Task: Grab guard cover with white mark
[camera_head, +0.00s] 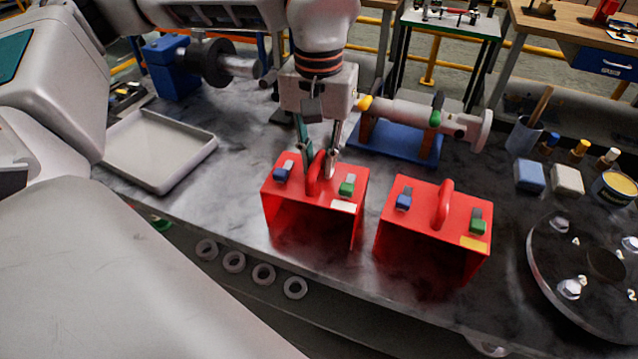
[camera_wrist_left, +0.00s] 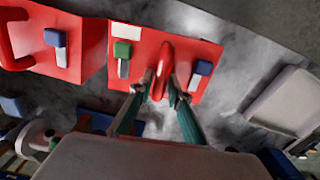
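The guard cover with the white mark (camera_head: 343,207) is a red open-fronted box on the bench, left of a similar one. It has a red arched handle, a blue clip and a green clip on top. It also shows in the left wrist view (camera_wrist_left: 205,55). My left gripper (camera_head: 319,168) points down from above, one finger on each side of the handle. In the left wrist view its fingertips (camera_wrist_left: 160,78) converge on the handle and look shut on it. The cover stands upright on the bench. My right gripper is not in view.
A second red guard cover (camera_head: 430,228) with a yellow mark stands close on the right. An empty grey tray (camera_head: 160,187) lies at left. A pump shaft assembly on a blue base (camera_head: 392,140) stands behind. A round flange (camera_head: 590,300) is at right.

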